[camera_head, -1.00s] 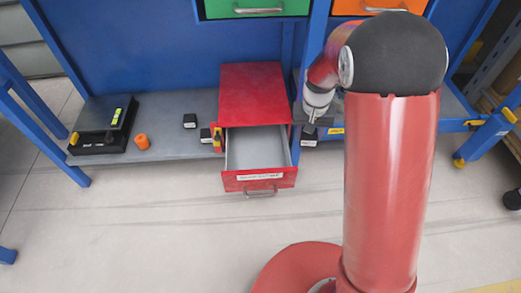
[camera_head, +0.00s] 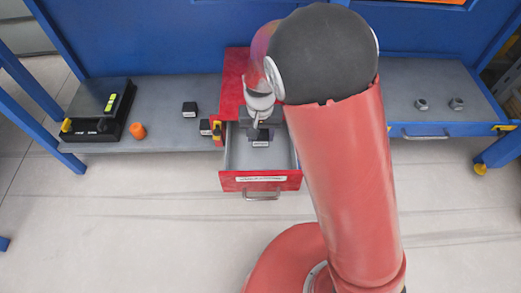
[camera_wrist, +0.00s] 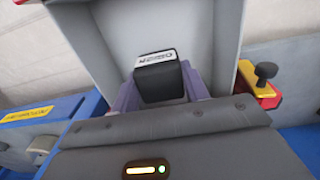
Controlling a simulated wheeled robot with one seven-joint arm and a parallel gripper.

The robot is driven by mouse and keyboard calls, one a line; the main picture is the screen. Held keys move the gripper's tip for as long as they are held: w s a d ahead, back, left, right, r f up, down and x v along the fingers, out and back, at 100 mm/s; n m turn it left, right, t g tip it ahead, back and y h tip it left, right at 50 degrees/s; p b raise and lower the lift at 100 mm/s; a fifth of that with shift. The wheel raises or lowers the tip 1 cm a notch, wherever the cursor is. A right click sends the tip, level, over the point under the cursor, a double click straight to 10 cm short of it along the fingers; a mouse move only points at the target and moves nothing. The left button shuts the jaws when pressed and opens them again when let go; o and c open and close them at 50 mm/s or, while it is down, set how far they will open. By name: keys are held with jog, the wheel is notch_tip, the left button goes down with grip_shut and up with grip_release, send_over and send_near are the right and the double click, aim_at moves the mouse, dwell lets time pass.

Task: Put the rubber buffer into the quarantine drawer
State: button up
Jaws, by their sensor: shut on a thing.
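The rubber buffer is a small black block with a white label; it shows in the head view (camera_head: 260,138) and in the wrist view (camera_wrist: 162,80). My gripper (camera_head: 259,134) is shut on it; its purple fingers (camera_wrist: 160,90) sit on both sides of the block in the wrist view. The quarantine drawer (camera_head: 261,182) is red with a grey inside, pulled open, with a labelled front and a handle. The buffer is over the drawer's inside. I cannot tell whether it touches the drawer floor.
A black device (camera_head: 97,128) is at the far left. Two small grey parts (camera_head: 456,104) lie on the right bench. A yellow-red latch with a black knob (camera_wrist: 265,85) is beside the drawer.

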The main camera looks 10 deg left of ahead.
notch_tip(320, 180, down, 8)
jog(key=shift+b, duration=0.75)
jog(key=o, duration=1.1)
jog(key=shift+f, duration=0.1)
jog(key=shift+c, duration=0.2)
